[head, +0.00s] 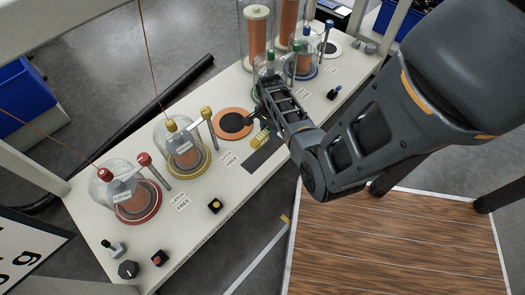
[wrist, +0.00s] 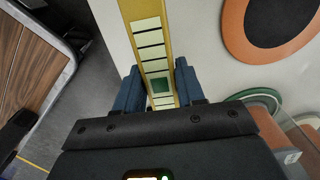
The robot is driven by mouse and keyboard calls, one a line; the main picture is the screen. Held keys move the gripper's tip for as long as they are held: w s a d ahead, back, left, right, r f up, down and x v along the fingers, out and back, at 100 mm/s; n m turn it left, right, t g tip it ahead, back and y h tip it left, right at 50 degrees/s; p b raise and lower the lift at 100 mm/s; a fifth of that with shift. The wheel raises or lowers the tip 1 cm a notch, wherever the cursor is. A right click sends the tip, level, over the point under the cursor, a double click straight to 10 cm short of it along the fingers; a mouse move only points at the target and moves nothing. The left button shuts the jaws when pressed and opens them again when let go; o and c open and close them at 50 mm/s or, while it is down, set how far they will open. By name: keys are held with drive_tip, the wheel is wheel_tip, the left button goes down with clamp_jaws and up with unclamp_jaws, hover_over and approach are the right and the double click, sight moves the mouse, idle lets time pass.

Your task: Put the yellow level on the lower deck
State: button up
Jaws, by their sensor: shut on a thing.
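The yellow level (head: 261,138) shows as a short yellow piece at the bench's middle, beside my gripper (head: 257,119). In the wrist view the level (wrist: 148,35) is a long yellow bar with pale panels and a green window. It runs between the two blue fingers of my gripper (wrist: 160,92), which is shut on it. Its near end is hidden by the gripper body. I cannot tell whether it touches the bench. A wood-plank deck (head: 400,240) lies low at the front right; it also shows in the wrist view (wrist: 35,55).
The white bench (head: 105,218) carries glass-domed posts with red (head: 138,200) and yellow (head: 185,157) rings, and taller ones behind my arm. An orange ring with a dark centre (head: 233,123) lies beside my gripper. The wood deck's visible surface is clear.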

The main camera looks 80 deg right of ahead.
sight(264, 138)
drive_tip(key=a+f, duration=0.1)
drive_tip(key=a, duration=0.1)
drive_tip(key=w+a+f+b, duration=0.1)
drive_tip(key=a, duration=0.1)
drive_tip(key=shift+f, duration=0.35)
drive_tip(key=shift+a+f+b, duration=0.1)
drive_tip(key=shift+f+b, duration=1.05)
drive_tip(key=shift+f, duration=0.8)
drive_tip(key=shift+f, duration=0.2)
drive_tip(key=o, duration=1.2)
